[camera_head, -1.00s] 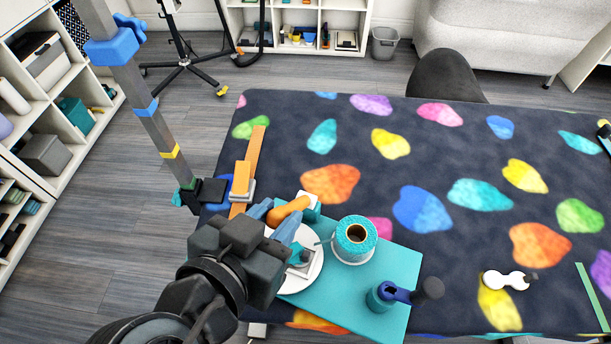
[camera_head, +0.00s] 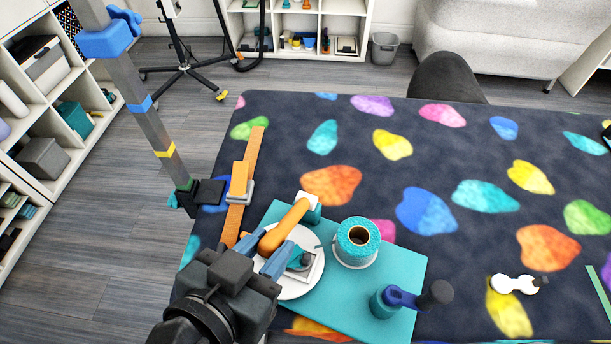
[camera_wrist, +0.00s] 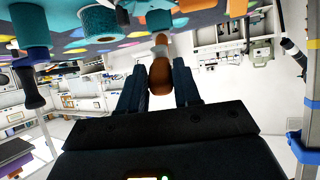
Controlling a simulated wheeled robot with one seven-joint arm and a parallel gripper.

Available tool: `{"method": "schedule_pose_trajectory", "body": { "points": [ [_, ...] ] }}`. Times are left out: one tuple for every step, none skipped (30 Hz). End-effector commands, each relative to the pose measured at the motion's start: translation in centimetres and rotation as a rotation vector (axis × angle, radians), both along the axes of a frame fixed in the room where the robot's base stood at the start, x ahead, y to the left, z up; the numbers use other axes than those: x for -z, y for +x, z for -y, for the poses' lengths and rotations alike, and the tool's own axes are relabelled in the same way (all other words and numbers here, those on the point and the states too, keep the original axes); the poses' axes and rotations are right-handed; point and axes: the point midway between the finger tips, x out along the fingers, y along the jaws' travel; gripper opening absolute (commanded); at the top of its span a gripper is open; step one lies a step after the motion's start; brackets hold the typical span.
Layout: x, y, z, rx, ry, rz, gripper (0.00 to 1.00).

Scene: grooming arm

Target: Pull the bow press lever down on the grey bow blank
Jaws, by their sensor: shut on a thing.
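The bow press stands on a teal board (camera_head: 395,262) at the table's near left. Its orange lever (camera_head: 287,224) runs from a white and teal pivot (camera_head: 309,206) down-left to a rounded end. My gripper (camera_head: 268,243) has its blue-grey fingers on either side of that end and is shut on it. In the wrist view the lever's rounded end (camera_wrist: 161,76) sits between the fingers. A round white plate (camera_head: 312,284) lies under the lever, with a square frame and a small greyish piece (camera_head: 300,259) on it. My fingers partly hide this piece, so I cannot tell whether the press touches it.
A teal ribbon spool (camera_head: 355,238) stands right of the plate. A blue clamp with a dark knob (camera_head: 436,293) is on the board's right. An orange strap-like bar (camera_head: 243,184) lies at the table's left edge. The patterned table (camera_head: 440,160) is mostly clear beyond.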

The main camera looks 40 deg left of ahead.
Motion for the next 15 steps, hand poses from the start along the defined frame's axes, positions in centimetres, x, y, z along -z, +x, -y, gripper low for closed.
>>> {"method": "schedule_pose_trajectory", "body": {
  "points": [
    [1.0,0.0,0.4,0.010,-0.008,-0.005,0.00],
    [1.2,-0.1,0.4,0.009,-0.009,-0.004,0.00],
    [1.5,-0.2,0.4,0.008,-0.009,-0.005,0.00],
    [1.8,-0.4,0.4,0.008,-0.010,-0.005,0.00],
    [1.9,-0.5,0.4,0.008,-0.010,-0.005,0.00],
    [2.1,-0.6,0.5,0.008,-0.010,-0.005,0.00],
    [2.2,-0.6,0.5,0.008,-0.009,-0.005,0.00],
    [2.2,-0.7,0.5,0.008,-0.009,-0.005,0.00],
    [2.2,-0.7,0.5,0.008,-0.009,-0.004,0.00],
    [2.2,-0.7,0.5,0.009,-0.008,-0.005,0.00],
    [2.2,-0.7,0.5,0.009,-0.008,-0.005,0.00],
    [2.1,-0.7,0.5,0.009,-0.008,-0.005,0.00],
    [2.1,-0.7,0.5,0.009,-0.008,-0.005,0.00],
    [2.1,-0.7,0.5,0.009,-0.008,-0.005,0.00],
    [2.1,-0.7,0.5,0.008,-0.007,-0.005,0.00]
  ]
}}
